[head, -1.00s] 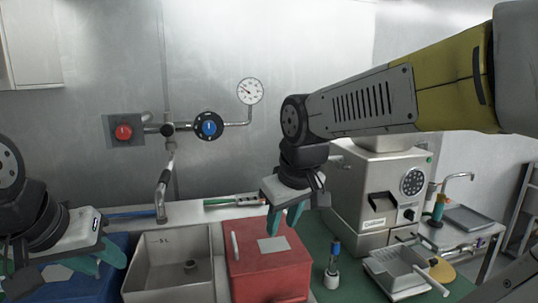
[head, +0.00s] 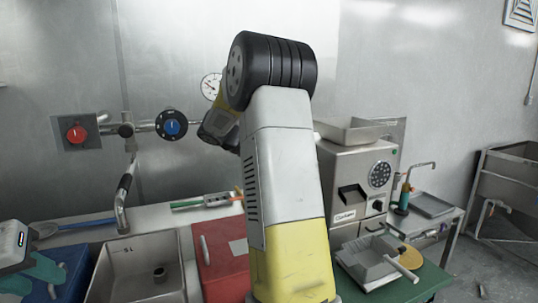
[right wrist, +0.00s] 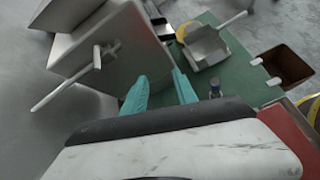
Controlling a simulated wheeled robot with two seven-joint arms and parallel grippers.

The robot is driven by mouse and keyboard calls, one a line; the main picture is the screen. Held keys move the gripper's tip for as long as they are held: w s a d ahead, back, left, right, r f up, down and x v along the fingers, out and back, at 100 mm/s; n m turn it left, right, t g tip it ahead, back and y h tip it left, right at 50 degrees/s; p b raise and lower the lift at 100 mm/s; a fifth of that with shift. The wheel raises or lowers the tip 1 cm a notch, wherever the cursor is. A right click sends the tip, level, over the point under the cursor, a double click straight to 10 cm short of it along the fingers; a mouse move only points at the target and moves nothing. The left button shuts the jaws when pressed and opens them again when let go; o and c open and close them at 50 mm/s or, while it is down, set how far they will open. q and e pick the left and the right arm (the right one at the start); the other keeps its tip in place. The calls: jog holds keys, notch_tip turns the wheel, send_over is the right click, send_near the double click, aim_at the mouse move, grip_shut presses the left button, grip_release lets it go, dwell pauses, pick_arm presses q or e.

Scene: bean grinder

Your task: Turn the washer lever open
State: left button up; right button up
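A lever with a long pale rod (right wrist: 62,92) and a short cross handle juts from the side of the grey grinder (right wrist: 115,45) in the right wrist view. In the head view the grinder (head: 352,165) stands right of my right arm, which hides that side. A blue round valve knob (head: 172,127) and a red knob (head: 77,134) are on the wall pipe. I cannot tell which part is the washer lever. My right gripper (right wrist: 160,76) is open and empty, its teal fingers near the grinder. My left gripper (head: 32,272) is open and empty at lower left.
A steel sink (head: 122,268), a tap (head: 124,195) and a red box (head: 212,262) line the counter. A pressure gauge (head: 211,86) is on the pipe. A metal scoop tray (head: 372,262) lies on the green mat (head: 428,285). A side sink stand (head: 510,190) is at right.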

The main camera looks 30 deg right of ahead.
jog(key=w+d+n+g+h, duration=0.1)
jog(key=w+d+n+h, duration=0.5)
jog(key=w, duration=0.5)
jog(key=shift+h, duration=0.6)
jog(key=d, duration=0.7)
jog(key=shift+s+f, duration=0.1)
jog(key=shift+s, duration=0.25)
jog(key=shift+a, duration=0.1)
jog(key=shift+c, duration=0.2)
grip_shut()
